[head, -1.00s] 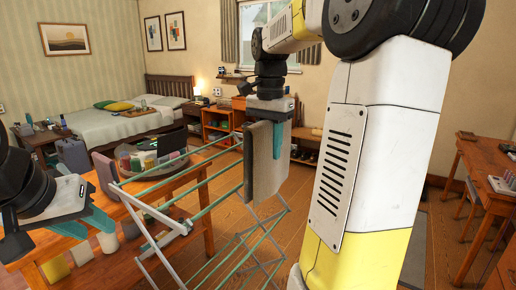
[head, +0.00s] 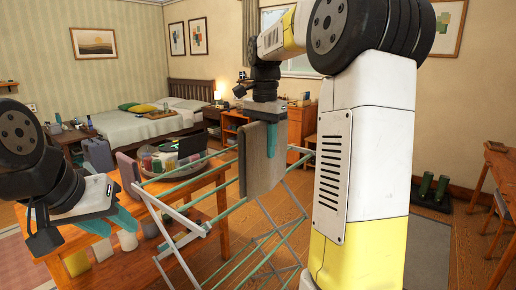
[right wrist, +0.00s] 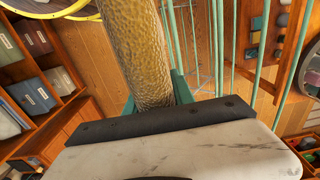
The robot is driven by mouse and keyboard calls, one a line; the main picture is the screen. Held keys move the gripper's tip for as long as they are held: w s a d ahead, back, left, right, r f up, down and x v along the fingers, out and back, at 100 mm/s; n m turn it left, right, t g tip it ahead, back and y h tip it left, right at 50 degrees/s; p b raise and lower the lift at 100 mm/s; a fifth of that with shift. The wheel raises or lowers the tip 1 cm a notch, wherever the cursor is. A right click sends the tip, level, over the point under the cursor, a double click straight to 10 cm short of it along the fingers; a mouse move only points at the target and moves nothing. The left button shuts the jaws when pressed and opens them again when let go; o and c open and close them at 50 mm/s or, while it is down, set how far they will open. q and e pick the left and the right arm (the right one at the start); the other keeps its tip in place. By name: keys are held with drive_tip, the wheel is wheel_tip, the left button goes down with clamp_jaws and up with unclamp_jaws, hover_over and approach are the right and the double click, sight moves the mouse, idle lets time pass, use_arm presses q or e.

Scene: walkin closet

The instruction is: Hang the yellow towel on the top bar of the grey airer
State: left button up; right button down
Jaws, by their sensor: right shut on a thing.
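The towel (head: 258,172) hangs from my right gripper (head: 268,128), which is shut on its upper part. It looks dull grey-brown in the head view and mustard yellow in the right wrist view (right wrist: 138,45). The grey airer (head: 190,232) has green bars and stands in front of the wooden table. The towel hangs upright at the airer's far right end, overlapping the bars in the picture; I cannot tell whether they touch. Green bars also show beyond the towel in the right wrist view. My left gripper (head: 112,222) is open and empty, left of the airer.
The wooden table (head: 205,200) behind the airer holds a round basket (head: 165,168) and several cups. A bed (head: 140,125) and low shelves are at the back. My right arm hides the middle right. Shelves with boxes (right wrist: 35,92) show in the right wrist view.

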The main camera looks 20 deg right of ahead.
drive_tip(key=shift+w+a, duration=1.5)
drive_tip(key=shift+w, duration=0.45)
wheel_tip(320, 180, down, 23)
drive_tip(key=shift+f, duration=0.2)
idle(0.6)
drive_tip(key=c, duration=1)
unclamp_jaws()
